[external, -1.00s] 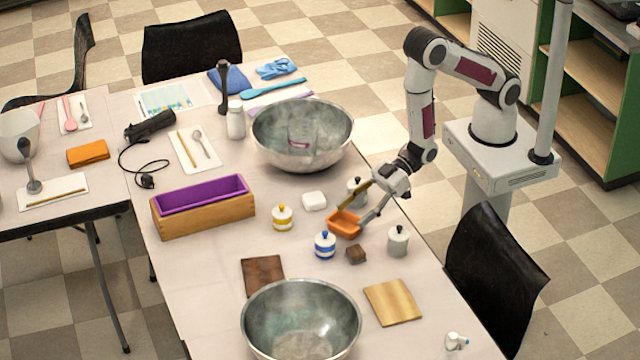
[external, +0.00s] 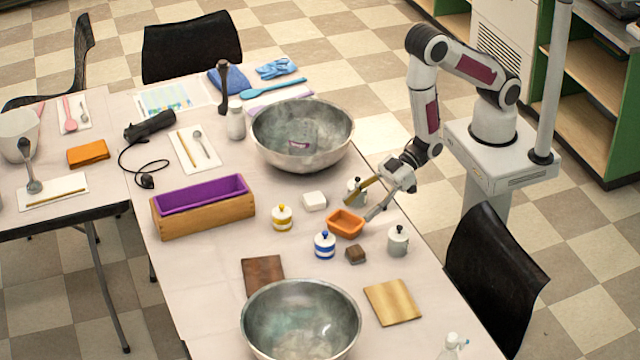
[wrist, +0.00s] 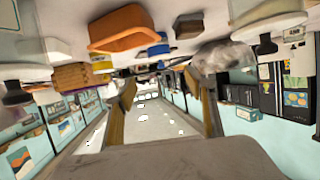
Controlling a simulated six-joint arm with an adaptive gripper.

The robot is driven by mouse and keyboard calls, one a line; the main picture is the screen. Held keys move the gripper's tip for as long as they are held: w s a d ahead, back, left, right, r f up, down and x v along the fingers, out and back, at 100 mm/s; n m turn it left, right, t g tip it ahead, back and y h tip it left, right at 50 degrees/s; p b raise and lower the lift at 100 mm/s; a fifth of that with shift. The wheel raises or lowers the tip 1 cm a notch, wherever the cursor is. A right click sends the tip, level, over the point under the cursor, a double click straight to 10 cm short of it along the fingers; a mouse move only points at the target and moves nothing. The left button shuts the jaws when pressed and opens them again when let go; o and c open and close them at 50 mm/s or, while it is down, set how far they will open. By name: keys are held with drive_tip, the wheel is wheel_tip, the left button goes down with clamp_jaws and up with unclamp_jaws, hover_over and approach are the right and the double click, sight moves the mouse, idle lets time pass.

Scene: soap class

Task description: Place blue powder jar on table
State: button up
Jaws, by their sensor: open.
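The blue powder jar (external: 325,245), white with blue bands and a blue knob, stands upright on the table (external: 215,285), left of and in front of the orange tray (external: 347,223). In the wrist view the blue jar (wrist: 158,46) is partly hidden behind the orange tray (wrist: 120,28). My gripper (external: 362,210) is open with nothing between its fingers, just above and behind the orange tray and apart from the blue jar. Its spread fingers also show in the wrist view (wrist: 160,82).
A yellow-banded jar (external: 282,217), a white block (external: 314,201), a brown cube (external: 355,254) and grey jars (external: 398,240) (external: 356,186) stand close by. Metal bowls (external: 302,135) (external: 301,320) lie behind and in front. The table's right edge is near my gripper.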

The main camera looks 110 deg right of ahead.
drive_tip(key=shift+r, duration=0.1)
drive_tip(key=s+d+r+m+g+h, duration=0.1)
drive_tip(key=s+d+r+g, duration=0.2)
drive_tip(key=r, duration=0.6)
drive_tip(key=s+d+r+m+g+h, duration=0.1)
drive_tip(key=s+d+r+h, duration=0.1)
drive_tip(key=d+r, duration=0.45)
drive_tip(key=s+d+r+g, duration=0.1)
drive_tip(key=s+r, duration=0.2)
drive_tip(key=s, duration=0.5)
drive_tip(key=s+d+r+g, duration=0.1)
drive_tip(key=s+r, duration=0.3)
drive_tip(key=s, duration=0.4)
drive_tip(key=s+d+r+m+g, duration=0.1)
drive_tip(key=s+d+r, duration=0.1)
drive_tip(key=s, duration=0.6)
drive_tip(key=shift+s+r+h, duration=0.2)
drive_tip(key=shift+r+h, duration=0.2)
drive_tip(key=shift+r, duration=0.4)
drive_tip(key=shift+o, duration=0.3)
drive_tip(key=shift+a, duration=0.1)
